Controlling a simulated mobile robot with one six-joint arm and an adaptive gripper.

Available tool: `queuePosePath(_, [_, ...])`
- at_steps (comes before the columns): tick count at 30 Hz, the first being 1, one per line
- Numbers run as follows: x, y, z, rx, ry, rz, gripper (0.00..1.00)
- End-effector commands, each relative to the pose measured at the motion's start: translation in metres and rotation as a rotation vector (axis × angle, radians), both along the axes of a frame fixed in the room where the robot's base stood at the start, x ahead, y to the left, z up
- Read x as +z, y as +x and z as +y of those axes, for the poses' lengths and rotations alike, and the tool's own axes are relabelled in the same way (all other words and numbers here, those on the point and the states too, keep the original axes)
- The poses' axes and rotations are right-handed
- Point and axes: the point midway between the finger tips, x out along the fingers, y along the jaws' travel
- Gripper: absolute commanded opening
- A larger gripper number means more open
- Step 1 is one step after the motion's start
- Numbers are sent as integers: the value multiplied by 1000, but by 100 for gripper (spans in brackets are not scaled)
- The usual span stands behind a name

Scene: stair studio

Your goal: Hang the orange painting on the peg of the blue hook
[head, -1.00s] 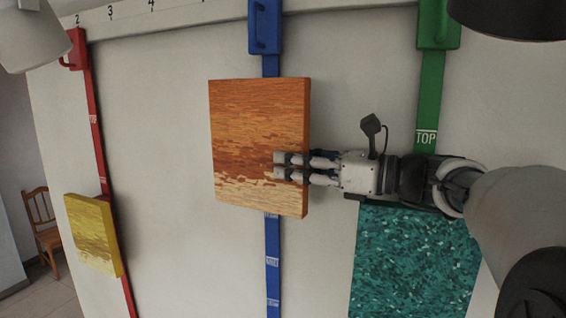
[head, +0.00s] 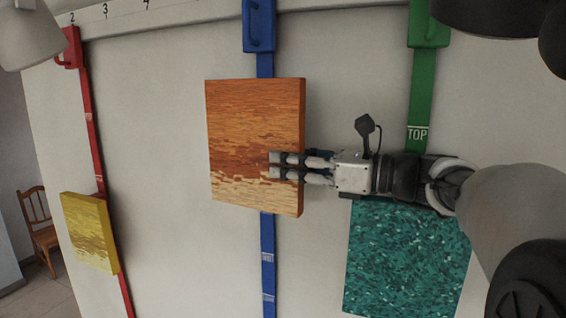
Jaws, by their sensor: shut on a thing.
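The orange painting (head: 250,130) is a thick upright panel with orange and brown streaks and a pale lower part. My gripper (head: 285,166) comes in from the right and is shut on the painting's right edge. The painting is in front of the blue strap (head: 267,255), which shows above and below it. The blue hook with its peg is not visible; the painting may cover it. At the strap's top is a blue bracket (head: 259,25). I cannot tell whether the painting touches the strap or the wall.
A yellow painting (head: 90,232) is at the red strap (head: 92,130) on the left. A teal painting (head: 405,260) is below the green strap (head: 420,90) on the right, under my arm. A wooden chair (head: 40,230) stands far left. The wall between the red and blue straps is bare.

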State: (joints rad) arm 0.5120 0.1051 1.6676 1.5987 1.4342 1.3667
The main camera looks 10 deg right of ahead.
Motion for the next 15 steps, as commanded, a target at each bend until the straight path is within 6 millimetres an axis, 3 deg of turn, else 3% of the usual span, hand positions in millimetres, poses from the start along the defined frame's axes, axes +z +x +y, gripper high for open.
queuePosePath(2, [-1,0,0,0,1,-1,0])
queuePosePath(3, [-1,0,0,0,1,-1,26])
queuePosePath(12, [-1,0,0,0,1,-1,46])
queuePosePath(15, [-1,0,0,0,0,0,47])
